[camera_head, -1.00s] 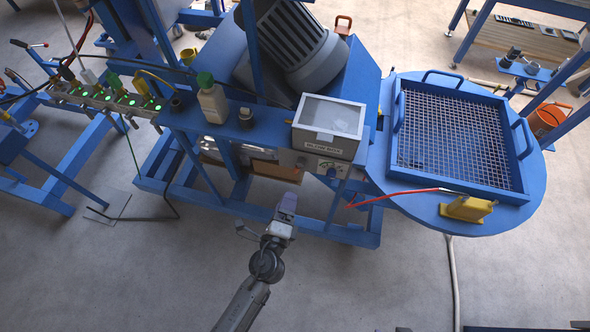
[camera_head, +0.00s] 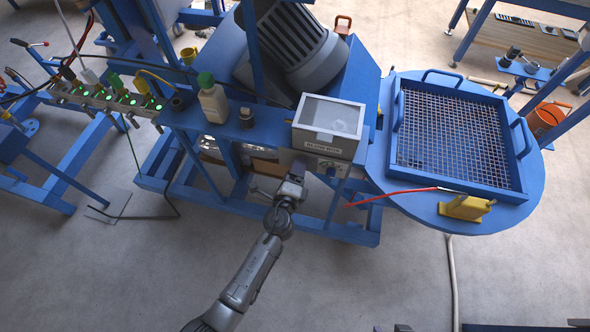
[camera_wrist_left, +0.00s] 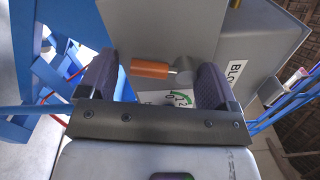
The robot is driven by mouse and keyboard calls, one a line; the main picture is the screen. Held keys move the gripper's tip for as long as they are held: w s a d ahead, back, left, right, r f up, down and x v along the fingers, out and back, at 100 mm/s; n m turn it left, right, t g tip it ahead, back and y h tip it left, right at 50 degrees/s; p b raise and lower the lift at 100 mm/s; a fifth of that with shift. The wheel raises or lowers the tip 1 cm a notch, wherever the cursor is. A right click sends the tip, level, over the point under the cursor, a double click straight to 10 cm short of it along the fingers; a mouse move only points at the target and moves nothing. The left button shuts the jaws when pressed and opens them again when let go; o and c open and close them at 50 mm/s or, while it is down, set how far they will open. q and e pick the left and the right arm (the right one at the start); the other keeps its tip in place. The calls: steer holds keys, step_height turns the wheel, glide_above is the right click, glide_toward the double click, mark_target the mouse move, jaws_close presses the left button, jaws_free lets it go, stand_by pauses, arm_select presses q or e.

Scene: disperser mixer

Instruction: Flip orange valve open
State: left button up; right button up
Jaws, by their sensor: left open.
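The orange valve handle (camera_wrist_left: 150,69) shows in the left wrist view, running sideways into a round grey hub (camera_wrist_left: 183,72) on the front of a grey box (camera_wrist_left: 215,30). My left gripper (camera_wrist_left: 156,68) is open. In that view, the handle appears between its two dark fingers, but I cannot tell whether they touch it. In the head view my left gripper (camera_head: 296,174) is below the front of the grey box (camera_head: 328,127), and the orange handle is hidden there. My right gripper is not in view.
A white numbered dial plate (camera_wrist_left: 180,98) is below the hub. Blue frame bars (camera_wrist_left: 70,75) stand left of the fingers. Floor in front is clear.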

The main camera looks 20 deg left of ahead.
arm_select(q)
steer(key=shift+c, duration=0.5)
steer(key=c, duration=0.8)
steer(key=n+b, duration=0.2)
steer(key=n, duration=0.1)
steer(key=shift+d+f+b, duration=0.1)
steer(key=shift+d+b, duration=0.2)
steer(key=shift+d, duration=0.1)
steer(key=o, duration=0.9)
